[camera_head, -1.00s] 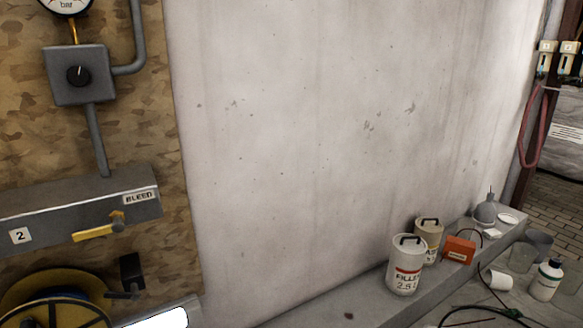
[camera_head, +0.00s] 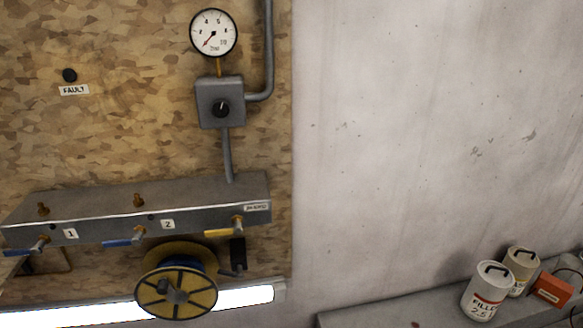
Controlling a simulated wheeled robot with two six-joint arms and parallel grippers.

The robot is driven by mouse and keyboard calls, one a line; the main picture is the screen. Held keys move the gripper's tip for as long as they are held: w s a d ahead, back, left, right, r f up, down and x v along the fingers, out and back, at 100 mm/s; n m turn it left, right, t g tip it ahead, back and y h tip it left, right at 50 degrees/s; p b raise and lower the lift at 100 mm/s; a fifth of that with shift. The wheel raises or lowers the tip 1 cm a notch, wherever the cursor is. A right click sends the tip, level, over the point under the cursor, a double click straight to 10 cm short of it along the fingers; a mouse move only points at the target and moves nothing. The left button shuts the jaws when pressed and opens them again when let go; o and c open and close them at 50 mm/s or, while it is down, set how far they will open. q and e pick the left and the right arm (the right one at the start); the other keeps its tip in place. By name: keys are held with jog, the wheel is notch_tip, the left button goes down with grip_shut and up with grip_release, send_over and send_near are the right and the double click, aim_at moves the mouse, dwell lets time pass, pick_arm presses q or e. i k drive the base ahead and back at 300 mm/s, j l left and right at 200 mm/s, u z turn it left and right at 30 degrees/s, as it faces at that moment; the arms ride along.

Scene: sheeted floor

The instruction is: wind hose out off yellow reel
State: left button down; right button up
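The yellow reel (camera_head: 203,297) is mounted low on the wooden board, below the grey manifold. It has a spoked yellow front flange with a dark hub, and a blue hose (camera_head: 180,266) shows wound between its flanges. A dark crank-like part (camera_head: 238,254) sits just right of the reel; whether it belongs to the reel I cannot tell. The hose's free end is not visible. Neither of my grippers is in view.
The grey manifold (camera_head: 100,213) with blue and yellow lever valves juts out above the reel. A bright light tube (camera_head: 245,297) runs behind the reel. A gauge (camera_head: 214,33) and switch box (camera_head: 231,89) are above. Filler cans (camera_head: 483,295) stand on a ledge at right.

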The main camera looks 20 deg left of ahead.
aim_at(177, 283)
jog(key=u, duration=1.5)
jog(key=z, duration=0.4)
jog(key=i, duration=0.05)
